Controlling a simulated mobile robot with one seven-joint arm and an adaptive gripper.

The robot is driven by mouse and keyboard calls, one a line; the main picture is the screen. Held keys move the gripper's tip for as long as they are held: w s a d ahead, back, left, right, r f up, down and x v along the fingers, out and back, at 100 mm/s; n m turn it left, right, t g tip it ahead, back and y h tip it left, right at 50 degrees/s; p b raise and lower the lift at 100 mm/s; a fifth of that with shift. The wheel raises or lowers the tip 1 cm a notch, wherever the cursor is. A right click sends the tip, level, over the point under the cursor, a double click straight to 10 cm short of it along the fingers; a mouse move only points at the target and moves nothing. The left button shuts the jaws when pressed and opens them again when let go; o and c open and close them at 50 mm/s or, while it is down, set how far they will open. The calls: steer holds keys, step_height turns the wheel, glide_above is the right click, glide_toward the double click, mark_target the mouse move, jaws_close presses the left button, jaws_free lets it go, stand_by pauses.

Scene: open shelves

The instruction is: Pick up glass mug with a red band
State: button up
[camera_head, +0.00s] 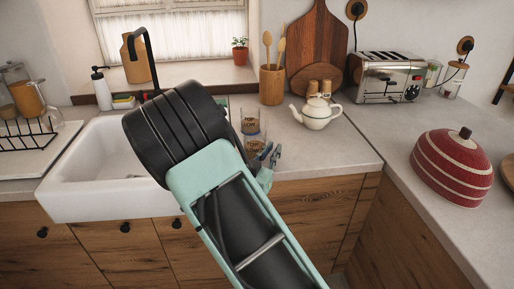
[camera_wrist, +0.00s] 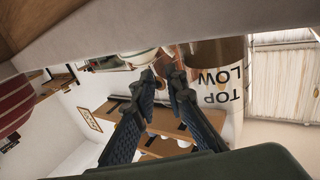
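My gripper (camera_head: 268,156) is at the counter's front edge, beside two clear glasses with dark lettering, a rear one (camera_head: 250,122) and a front one (camera_head: 254,145). Close behind the right finger is a brownish glass (camera_wrist: 217,72) lettered "TOP LOW", upside down in this view. I cannot make out a clear red band on these glasses. My arm and gripper partly hide them in the head view.
A white teapot (camera_head: 316,113), a wooden utensil holder (camera_head: 272,84) and a toaster (camera_head: 385,77) stand behind. A red striped dome (camera_head: 452,167) is on the right counter. The sink (camera_head: 100,165) is left. The counter's front right corner is clear.

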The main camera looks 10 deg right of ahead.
steer(key=shift+w, duration=0.1)
steer(key=shift+c, duration=0.6)
jaws_close()
steer(key=shift+r, duration=0.1)
